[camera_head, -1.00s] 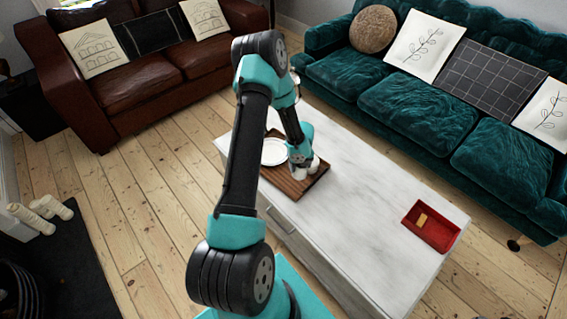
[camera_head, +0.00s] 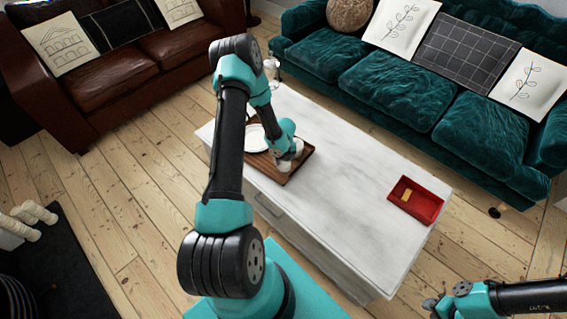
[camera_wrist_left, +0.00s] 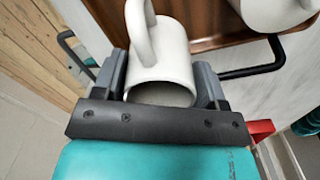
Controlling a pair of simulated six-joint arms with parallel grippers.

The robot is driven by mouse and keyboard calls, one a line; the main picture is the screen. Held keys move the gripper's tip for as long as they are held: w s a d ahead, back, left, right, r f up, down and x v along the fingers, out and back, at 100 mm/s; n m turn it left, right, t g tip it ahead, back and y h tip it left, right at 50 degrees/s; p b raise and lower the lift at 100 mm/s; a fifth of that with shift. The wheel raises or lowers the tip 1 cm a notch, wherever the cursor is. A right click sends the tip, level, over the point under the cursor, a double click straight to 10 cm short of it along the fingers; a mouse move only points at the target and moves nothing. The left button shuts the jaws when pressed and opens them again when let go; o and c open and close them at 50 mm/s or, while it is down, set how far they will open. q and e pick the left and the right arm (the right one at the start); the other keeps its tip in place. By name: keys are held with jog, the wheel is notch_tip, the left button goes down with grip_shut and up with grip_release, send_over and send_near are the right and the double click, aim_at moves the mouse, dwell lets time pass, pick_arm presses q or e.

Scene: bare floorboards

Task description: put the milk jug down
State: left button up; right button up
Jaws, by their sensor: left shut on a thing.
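The milk jug (camera_wrist_left: 172,62) is a white vessel with a handle, between the fingers of my left gripper (camera_wrist_left: 165,82) in the left wrist view. My left gripper (camera_head: 286,157) is shut on it at the near right part of the wooden tray (camera_head: 297,171). In the head view the arm partly hides the jug. I cannot tell whether its base touches the tray. A second white vessel (camera_wrist_left: 270,10) is close by at the top right of the wrist view. My right gripper (camera_head: 437,304) is at the lower right, away from the tray; its jaws are unclear.
The tray lies on a white coffee table (camera_head: 345,180), with a white plate (camera_head: 256,138) on it. A red tray (camera_head: 416,200) with a small tan item sits at the table's right end. The table between is clear. A green sofa (camera_head: 430,100) stands behind, a brown sofa (camera_head: 120,70) to the left.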

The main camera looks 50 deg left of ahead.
pick_arm(q)
jog(key=shift+f, duration=1.85)
jog(key=o, duration=1)
jog(key=shift+f, duration=0.15)
notch_tip(320, 180, up, 12)
jog(key=shift+r, duration=0.2)
